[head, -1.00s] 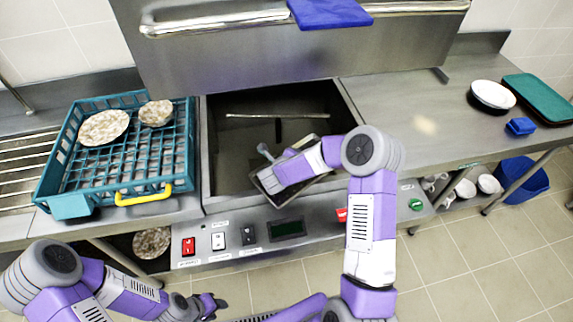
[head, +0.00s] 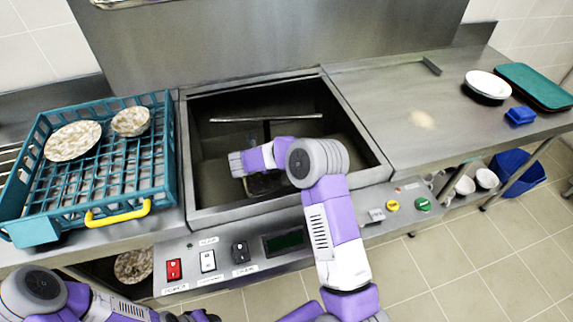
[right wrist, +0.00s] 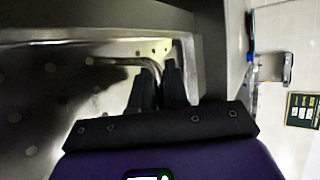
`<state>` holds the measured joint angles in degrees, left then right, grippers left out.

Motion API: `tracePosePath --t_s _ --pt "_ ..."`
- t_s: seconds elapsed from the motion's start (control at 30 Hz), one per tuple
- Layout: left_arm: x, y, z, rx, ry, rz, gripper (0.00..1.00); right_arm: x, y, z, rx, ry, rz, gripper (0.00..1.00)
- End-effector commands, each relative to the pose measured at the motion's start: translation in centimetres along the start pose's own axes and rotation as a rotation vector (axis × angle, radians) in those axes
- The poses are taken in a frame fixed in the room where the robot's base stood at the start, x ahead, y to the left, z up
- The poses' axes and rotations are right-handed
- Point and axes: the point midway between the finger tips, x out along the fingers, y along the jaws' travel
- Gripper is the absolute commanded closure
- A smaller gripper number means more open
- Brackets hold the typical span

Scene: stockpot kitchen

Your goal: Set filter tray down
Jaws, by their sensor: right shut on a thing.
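The filter tray (right wrist: 60,95) shows in the right wrist view as a pale perforated metal surface with a bent metal handle (right wrist: 135,62). My right gripper (right wrist: 160,75) is shut on this handle; its two dark fingers are close together. In the head view, my right arm reaches down into the open steel basin and hides the gripper there. Only a small dark part of the tray (head: 268,187) shows below my wrist. Whether the tray touches the basin floor cannot be seen. My left gripper (head: 203,315) is cut off at the bottom edge of the head view.
The open basin (head: 186,150) has a steel rim and a metal bar inside. A teal rack (head: 165,150) with two speckled dishes stands left. The steel counter (head: 400,90) on the right is mostly clear, with white bowls (head: 487,84), a blue block (head: 520,116) and a green tray (head: 535,85).

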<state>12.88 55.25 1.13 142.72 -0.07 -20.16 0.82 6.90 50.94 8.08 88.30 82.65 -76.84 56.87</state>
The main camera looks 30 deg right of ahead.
Motion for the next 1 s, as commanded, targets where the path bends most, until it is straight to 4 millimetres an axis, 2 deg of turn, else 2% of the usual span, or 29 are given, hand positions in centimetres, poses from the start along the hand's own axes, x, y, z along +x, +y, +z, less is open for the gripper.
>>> tracePosePath --t_s 0.2,0.57,0.6,0.73,1.0 --pt "0.8 -0.3 -0.1 0.000 0.000 0.000 0.57 1.6 2.5 -0.7 -0.001 0.000 0.000 1.00" --pt "1.0 -0.4 -0.1 0.000 0.000 0.000 0.57 1.8 2.9 -0.7 0.001 -0.001 -0.001 1.00" --pt "0.9 -0.3 -0.1 0.000 0.000 0.000 0.57 1.8 2.9 -0.8 0.000 0.000 0.000 0.81" --pt "0.9 -0.3 -0.1 0.000 0.000 0.000 0.57 1.8 2.9 -0.8 0.000 0.000 0.000 0.61" --pt "0.9 -0.3 -0.1 0.000 0.000 0.000 0.57 1.7 2.8 -0.7 0.000 0.000 0.000 0.60"
